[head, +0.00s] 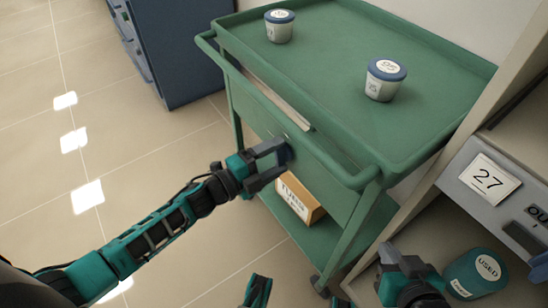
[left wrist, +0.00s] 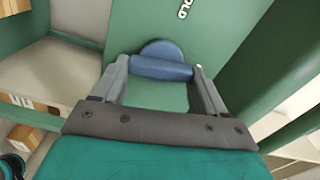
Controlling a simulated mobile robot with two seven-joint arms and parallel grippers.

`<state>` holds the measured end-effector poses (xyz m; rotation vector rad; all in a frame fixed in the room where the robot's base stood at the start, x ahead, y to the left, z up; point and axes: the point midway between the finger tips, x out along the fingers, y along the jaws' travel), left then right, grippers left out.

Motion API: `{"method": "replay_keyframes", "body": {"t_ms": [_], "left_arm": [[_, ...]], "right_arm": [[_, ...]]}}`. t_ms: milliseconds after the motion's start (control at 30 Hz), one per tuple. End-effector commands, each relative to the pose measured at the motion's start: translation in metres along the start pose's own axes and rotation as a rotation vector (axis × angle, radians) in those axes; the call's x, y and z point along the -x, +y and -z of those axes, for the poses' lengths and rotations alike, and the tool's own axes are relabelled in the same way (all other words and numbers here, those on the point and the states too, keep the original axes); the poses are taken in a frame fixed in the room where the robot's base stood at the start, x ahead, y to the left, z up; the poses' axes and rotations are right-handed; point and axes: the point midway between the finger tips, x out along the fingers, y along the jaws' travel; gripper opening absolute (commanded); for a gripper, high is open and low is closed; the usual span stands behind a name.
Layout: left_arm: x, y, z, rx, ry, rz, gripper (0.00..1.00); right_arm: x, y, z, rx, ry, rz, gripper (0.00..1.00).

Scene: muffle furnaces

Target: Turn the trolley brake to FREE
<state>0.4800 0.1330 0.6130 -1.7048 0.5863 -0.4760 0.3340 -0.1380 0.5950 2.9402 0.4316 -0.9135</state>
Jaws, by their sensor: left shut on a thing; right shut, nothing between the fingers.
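The green trolley (head: 318,62) stands at the centre right of the head view. My left gripper (head: 279,160) is at the trolley's side panel, below the top tray. In the left wrist view, a blue brake knob (left wrist: 160,68) with a round base sits on the green panel (left wrist: 215,35). The left fingers are shut on the knob's bar, one at each end. Part of a label (left wrist: 184,9) shows above the knob; only a few letters are in view. My right gripper (head: 390,257) is shut and empty at the lower right, away from the knob.
Two lidded tubs (head: 280,26) (head: 384,80) stand on the top tray. A box marked TUBES (head: 297,198) sits on the lower shelf. A teal USED container (head: 462,274) is beside my right gripper, below a panel marked 27 (head: 487,179). Floor at left is clear.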

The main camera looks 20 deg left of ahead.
Motion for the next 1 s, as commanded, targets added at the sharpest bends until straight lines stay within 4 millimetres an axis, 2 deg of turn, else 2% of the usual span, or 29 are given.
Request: {"method": "replay_keyframes", "body": {"t_ms": [400, 967, 1000], "left_arm": [[0.0005, 0.0021, 0.0000, -0.194, 0.001, -0.001, 0.42], [0.0005, 0.0021, 0.0000, -0.226, 0.000, -0.002, 0.42], [0.0005, 0.0021, 0.0000, -0.226, 0.000, -0.002, 0.74]], "right_arm": [[-0.0022, -0.0031, 0.0010, 0.001, 0.006, 0.009, 0.00], [-0.0021, -0.0033, 0.0047, -0.002, 0.015, 0.009, 0.00], [-0.0022, -0.0032, 0.0045, -0.002, 0.014, 0.008, 0.00]]}}
